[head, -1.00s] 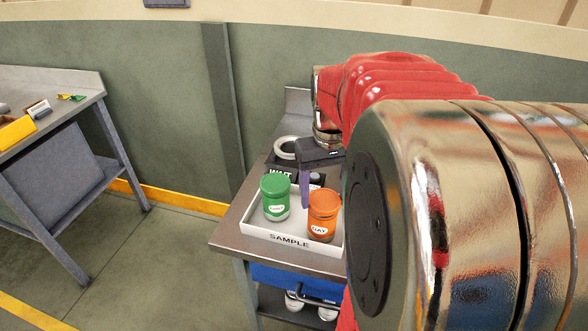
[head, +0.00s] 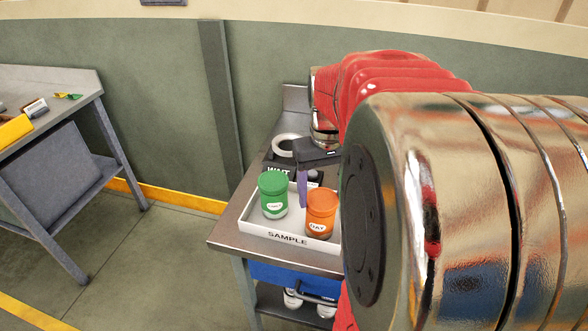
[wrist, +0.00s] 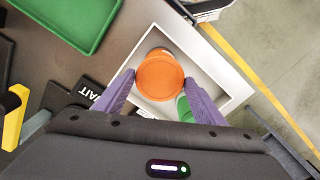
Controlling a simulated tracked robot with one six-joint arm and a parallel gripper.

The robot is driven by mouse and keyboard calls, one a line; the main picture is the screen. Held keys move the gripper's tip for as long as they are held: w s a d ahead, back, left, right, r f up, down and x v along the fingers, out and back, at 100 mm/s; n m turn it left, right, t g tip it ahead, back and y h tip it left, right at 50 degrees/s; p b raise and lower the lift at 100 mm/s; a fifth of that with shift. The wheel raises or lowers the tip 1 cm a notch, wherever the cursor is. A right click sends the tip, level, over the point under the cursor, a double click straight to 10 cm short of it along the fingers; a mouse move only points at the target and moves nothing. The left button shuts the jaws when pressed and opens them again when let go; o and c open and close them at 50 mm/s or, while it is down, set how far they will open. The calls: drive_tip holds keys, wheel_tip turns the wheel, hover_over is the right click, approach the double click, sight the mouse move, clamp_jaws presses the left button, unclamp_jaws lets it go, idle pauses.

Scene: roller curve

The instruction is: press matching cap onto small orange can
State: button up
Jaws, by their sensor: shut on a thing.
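The small orange can (head: 320,222) stands upright in the white SAMPLE tray (head: 262,234), its label facing the head camera. An orange cap (wrist: 160,74) shows from above in the wrist view, over the can's mouth; I cannot tell whether it is fully seated. My gripper (wrist: 158,82) is shut on the orange cap, one purple finger on each side. In the head view my gripper (head: 303,200) comes down behind the can, and only one finger shows clearly. A green-capped can (head: 273,196) stands to the left in the same tray.
A black WAIT holder (head: 278,168) and a white ring (head: 285,145) lie behind the tray. A green tray (wrist: 72,22) shows in the wrist view. My arm hides the table's right side. Another bench (head: 60,130) stands at far left.

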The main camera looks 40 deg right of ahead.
drive_tip(key=shift+f, duration=0.3)
idle(0.9)
drive_tip(key=o, duration=1.1)
drive_tip(key=o, duration=0.4)
drive_tip(key=shift+c, duration=0.2)
drive_tip(key=shift+r, duration=1.6)
wheel_tip(320, 180, up, 7)
idle(0.8)
drive_tip(key=shift+f, duration=0.1)
